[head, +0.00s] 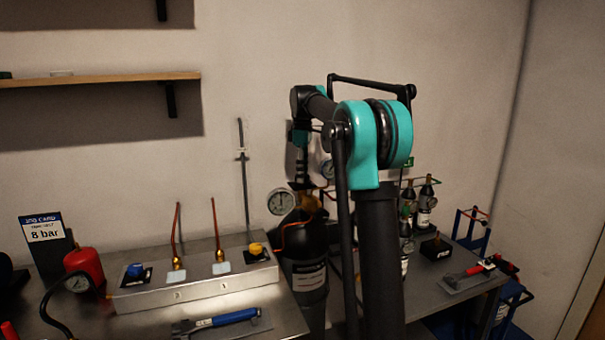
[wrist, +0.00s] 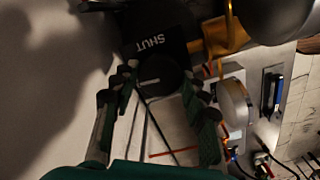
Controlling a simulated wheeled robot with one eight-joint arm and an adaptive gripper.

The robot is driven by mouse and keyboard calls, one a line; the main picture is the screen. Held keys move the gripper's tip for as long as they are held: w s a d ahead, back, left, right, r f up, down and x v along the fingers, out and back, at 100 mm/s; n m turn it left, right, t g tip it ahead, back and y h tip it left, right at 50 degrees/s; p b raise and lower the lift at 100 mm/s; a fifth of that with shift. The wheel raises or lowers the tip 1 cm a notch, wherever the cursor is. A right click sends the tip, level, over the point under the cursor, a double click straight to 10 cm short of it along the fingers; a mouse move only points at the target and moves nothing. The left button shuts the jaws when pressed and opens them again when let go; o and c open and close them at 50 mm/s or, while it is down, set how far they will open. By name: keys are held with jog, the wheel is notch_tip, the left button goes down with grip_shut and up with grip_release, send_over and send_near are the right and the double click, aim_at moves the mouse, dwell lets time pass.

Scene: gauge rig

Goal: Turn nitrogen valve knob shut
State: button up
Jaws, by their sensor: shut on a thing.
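The valve knob (wrist: 155,72) is a dark round knob with a white pointer line in the wrist view. The line lies nearly level across the picture. A black plate (wrist: 155,38) beyond it carries the word SHUT, seen upside down. My gripper (wrist: 156,84) has one finger on each side of the knob and is shut on it. In the head view my arm covers most of the gripper and I cannot make out the knob. A dark cylinder (head: 307,275) with brass fittings (head: 308,201) stands below my wrist.
A pressure gauge (head: 281,201) sits left of the fittings, close to my gripper. A grey panel (head: 200,289) with blue and yellow knobs is on the bench at left. A job card (head: 43,229) reads 8 bar. Small bottles (head: 426,205) stand at right.

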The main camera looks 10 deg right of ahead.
jog(key=m, duration=0.3)
jog(key=shift+m, duration=0.4)
jog(key=m, duration=0.4)
jog(key=shift+m, duration=0.3)
jog(key=m, duration=0.4)
jog(key=shift+m, duration=2.2)
jog(key=o, duration=1.2)
jog(key=shift+c, duration=0.2)
notch_tip(320, 180, up, 12)
